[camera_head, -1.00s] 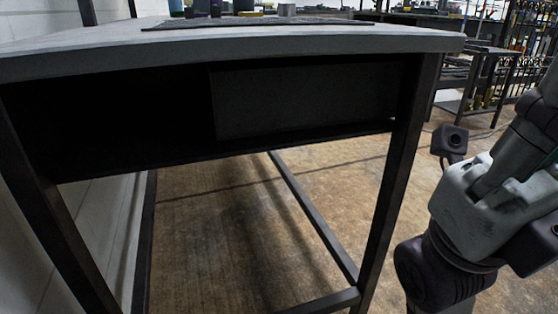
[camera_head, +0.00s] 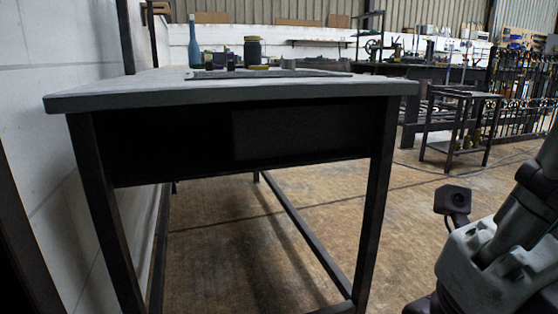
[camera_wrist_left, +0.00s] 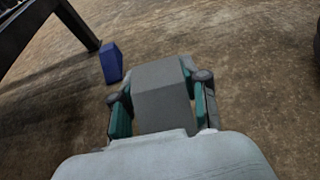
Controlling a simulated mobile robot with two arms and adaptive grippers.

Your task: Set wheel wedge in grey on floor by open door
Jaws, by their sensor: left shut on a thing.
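The grey wheel wedge (camera_wrist_left: 163,98) is in the left wrist view, between the green-padded fingers of my left gripper (camera_wrist_left: 162,88). The gripper is shut on it and the wedge is above the brown floor (camera_wrist_left: 245,50); the exact height is unclear. A blue block (camera_wrist_left: 111,62) stands on the floor beside a dark leg (camera_wrist_left: 80,25), to the left of the held wedge and apart from it. In the head view only part of my right arm shows at the right edge; its fingers are out of sight. No door can be made out in either view.
A grey-topped workbench (camera_head: 230,93) with dark legs stands ahead in the head view, close to the white wall (camera_head: 45,120). A bottle (camera_head: 195,45) and jar (camera_head: 252,50) stand on it. A small dark table (camera_head: 460,125) and metal railings (camera_head: 525,85) are at right. Open floor lies between.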

